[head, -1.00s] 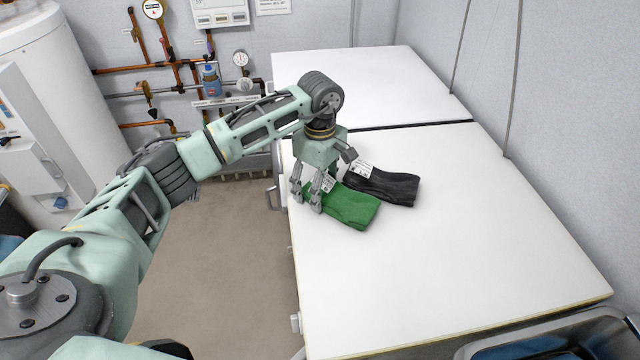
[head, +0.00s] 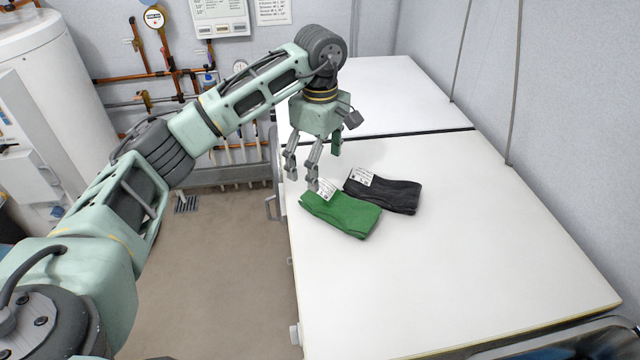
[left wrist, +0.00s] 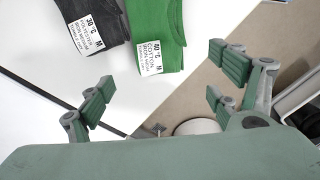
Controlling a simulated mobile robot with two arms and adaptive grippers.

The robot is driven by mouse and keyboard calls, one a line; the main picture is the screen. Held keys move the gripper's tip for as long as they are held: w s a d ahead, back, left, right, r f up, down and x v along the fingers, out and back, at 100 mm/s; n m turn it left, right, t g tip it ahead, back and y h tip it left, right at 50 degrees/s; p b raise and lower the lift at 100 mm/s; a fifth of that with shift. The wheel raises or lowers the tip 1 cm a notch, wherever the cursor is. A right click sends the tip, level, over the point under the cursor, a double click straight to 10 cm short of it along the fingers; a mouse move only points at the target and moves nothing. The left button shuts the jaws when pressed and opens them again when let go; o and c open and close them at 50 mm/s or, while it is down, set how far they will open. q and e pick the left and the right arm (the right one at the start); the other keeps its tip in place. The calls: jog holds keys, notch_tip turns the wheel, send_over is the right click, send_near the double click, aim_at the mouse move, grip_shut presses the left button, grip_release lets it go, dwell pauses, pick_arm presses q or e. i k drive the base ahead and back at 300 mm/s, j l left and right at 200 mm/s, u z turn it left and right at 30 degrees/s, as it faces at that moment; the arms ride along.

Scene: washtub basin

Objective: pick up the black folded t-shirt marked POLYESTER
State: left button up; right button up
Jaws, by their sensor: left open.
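The black folded t-shirt (head: 392,196) lies on the white table, just right of and behind the green one. Its white label shows at its left end. In the left wrist view the black shirt (left wrist: 50,22) sits at the top left, and its label (left wrist: 93,32) reads 30°C, M, POLYESTER. My left gripper (head: 305,174) is open and empty, above the table's left edge, left of the black shirt and apart from it. Its spread fingers also show in the left wrist view (left wrist: 160,90). My right gripper is not in view.
The green folded shirt (head: 342,213) lies beside the black one; its label (left wrist: 151,57) reads 40°C, COTTON. The white table (head: 450,270) is clear at the front and right. A dark basin (head: 570,345) stands at the bottom right. Pipes (head: 165,105) line the back wall.

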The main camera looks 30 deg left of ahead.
aim_at(397, 196)
jog(key=k, duration=1)
